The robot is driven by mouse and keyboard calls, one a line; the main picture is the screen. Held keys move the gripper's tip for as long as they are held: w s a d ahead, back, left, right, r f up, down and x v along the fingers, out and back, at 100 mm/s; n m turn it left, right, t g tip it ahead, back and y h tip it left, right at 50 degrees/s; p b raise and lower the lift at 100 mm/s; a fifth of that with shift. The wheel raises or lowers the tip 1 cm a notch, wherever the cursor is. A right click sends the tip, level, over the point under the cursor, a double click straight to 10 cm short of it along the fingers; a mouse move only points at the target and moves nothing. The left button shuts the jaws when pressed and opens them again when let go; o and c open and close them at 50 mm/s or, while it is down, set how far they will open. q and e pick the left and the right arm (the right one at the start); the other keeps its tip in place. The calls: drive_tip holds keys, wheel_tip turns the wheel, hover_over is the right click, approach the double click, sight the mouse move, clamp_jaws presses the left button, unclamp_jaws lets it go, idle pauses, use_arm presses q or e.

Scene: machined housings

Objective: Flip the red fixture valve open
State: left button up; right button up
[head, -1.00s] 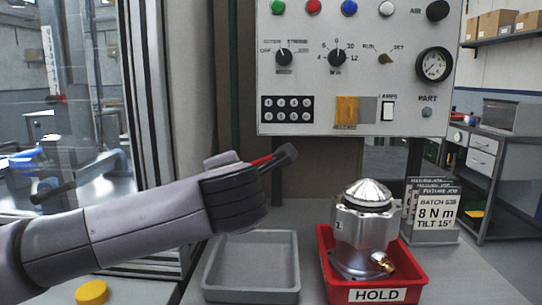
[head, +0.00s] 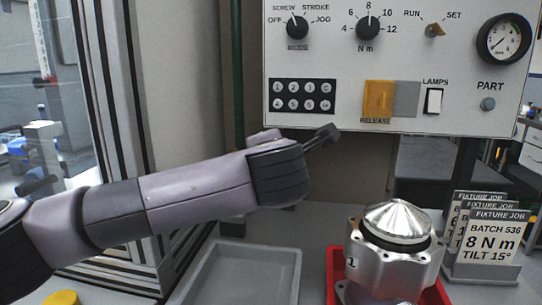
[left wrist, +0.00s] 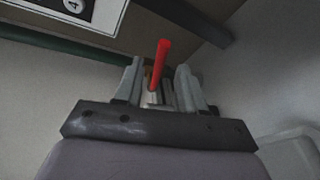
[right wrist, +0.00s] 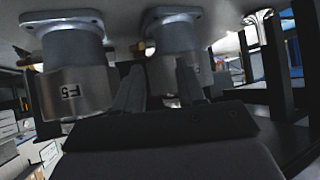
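The red fixture valve shows as a red lever (left wrist: 162,58) in the left wrist view, standing up between the fingers of my left gripper (left wrist: 158,85). The fingers look apart, with a gap on each side of the lever; I cannot see contact. In the head view my left gripper (head: 325,137) is in front of the wall below the control panel (head: 400,65), and the red lever is hidden there. My right gripper (right wrist: 158,85) is open and empty in its wrist view, close to two metal housings (right wrist: 75,85). It is outside the head view.
A metal housing with a ribbed cone top (head: 395,250) stands in a red tray (head: 333,278) at the lower right. An empty grey tray (head: 240,270) is left of it. Job cards (head: 488,240) reading 8 N m, TILT 15° stand at the right.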

use_arm(q)
drive_tip(key=p+x, duration=0.1)
drive_tip(key=x, duration=0.5)
drive_tip(key=shift+w+f, duration=0.1)
drive_tip(key=shift+w, duration=0.05)
clamp_jaws()
